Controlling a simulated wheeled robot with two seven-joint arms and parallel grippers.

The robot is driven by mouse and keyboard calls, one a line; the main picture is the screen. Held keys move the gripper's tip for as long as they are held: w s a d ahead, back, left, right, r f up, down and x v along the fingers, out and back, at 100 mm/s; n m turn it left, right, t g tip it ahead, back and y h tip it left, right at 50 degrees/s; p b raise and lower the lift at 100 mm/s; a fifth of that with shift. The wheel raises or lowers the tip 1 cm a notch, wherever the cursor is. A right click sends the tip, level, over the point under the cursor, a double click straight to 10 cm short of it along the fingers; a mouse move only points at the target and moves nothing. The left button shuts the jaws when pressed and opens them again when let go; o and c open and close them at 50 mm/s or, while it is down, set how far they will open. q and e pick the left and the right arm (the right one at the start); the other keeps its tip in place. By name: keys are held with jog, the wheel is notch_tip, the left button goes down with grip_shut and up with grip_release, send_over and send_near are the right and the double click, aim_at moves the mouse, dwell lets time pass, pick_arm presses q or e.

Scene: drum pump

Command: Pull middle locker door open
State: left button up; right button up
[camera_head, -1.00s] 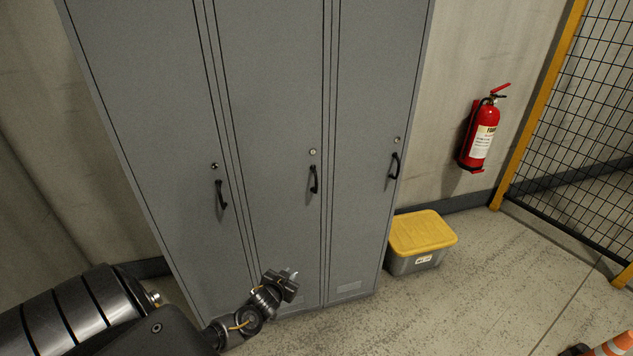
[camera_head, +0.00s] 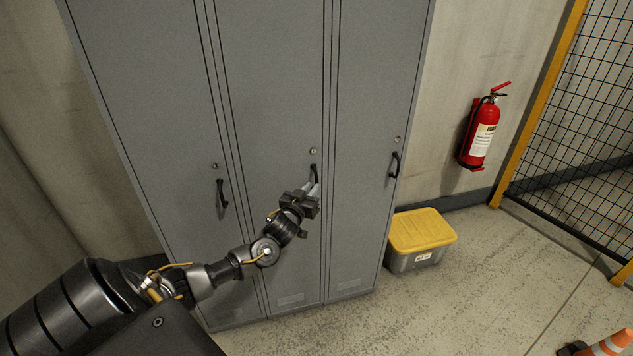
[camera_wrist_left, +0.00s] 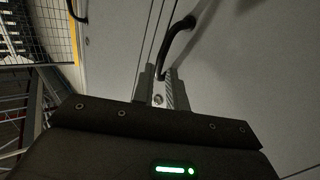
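The middle locker door (camera_head: 268,90) is grey and closed flush with its neighbours. Its black curved handle (camera_head: 314,171) sits near the door's right edge, below a small round lock (camera_head: 312,151). My left gripper (camera_head: 313,188) is at the handle's lower part. In the left wrist view the handle (camera_wrist_left: 179,38) runs down to between the fingertips of the left gripper (camera_wrist_left: 161,82). The fingers stand on either side of the handle's lower end; whether they press on it is unclear. My right gripper is not in view.
The left locker door (camera_head: 145,90) and right locker door (camera_head: 372,90) are closed, each with a black handle. A yellow-lidded box (camera_head: 421,232) stands right of the lockers, below a red extinguisher (camera_head: 481,133). The floor in front is clear; a cone (camera_head: 612,344) is at lower right.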

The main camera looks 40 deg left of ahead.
aim_at(317, 180)
pick_arm(q)
jog(key=shift+x, duration=2.4)
grip_shut()
